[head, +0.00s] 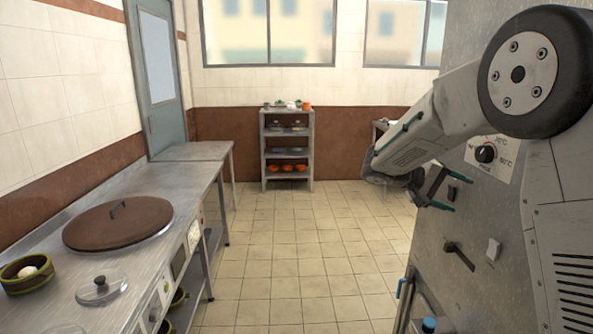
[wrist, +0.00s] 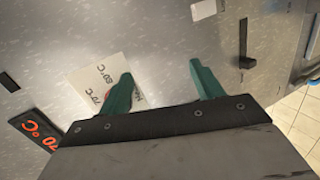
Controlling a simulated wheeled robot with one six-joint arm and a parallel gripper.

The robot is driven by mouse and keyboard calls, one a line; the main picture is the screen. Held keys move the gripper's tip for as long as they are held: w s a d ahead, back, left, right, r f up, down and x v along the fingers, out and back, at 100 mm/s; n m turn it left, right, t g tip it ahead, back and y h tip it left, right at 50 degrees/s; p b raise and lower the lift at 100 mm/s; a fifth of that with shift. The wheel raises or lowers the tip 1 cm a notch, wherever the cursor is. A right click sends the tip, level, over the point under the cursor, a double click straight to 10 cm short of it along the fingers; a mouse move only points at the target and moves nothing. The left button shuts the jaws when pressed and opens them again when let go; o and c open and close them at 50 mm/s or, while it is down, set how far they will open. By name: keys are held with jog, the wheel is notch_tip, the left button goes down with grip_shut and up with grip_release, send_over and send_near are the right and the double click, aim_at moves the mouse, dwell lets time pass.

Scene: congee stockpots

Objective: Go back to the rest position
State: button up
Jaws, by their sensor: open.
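My gripper (head: 447,188) is on the right in the head view, at the end of my arm. Its two green fingers are apart with nothing between them. In the wrist view the open fingers (wrist: 162,88) point at a grey metal panel (wrist: 165,40). A white label with temperature marks (wrist: 104,82) lies behind the left finger. In the head view the same tall metal unit (head: 460,240) stands behind my arm and carries a black dial (head: 485,153).
On the left a steel counter (head: 190,180) holds a large brown lid (head: 118,222), a small glass lid (head: 101,289) and a green-rimmed bowl (head: 27,272). A shelf rack (head: 288,150) stands at the back wall. The tiled floor (head: 300,250) between is clear.

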jog(key=s+a+y, duration=0.4)
jog(key=s, duration=0.9)
jog(key=s+a+f+n+t+y, duration=0.1)
jog(key=s+a+y, duration=0.4)
jog(key=s, duration=0.8)
jog(key=s+a+t+y, duration=0.1)
jog(key=s+a+y, duration=0.3)
jog(key=s, duration=0.8)
jog(key=shift+s+a+f+y, duration=0.15)
jog(key=shift+s+a+y, duration=0.25)
jog(key=shift+y, duration=0.2)
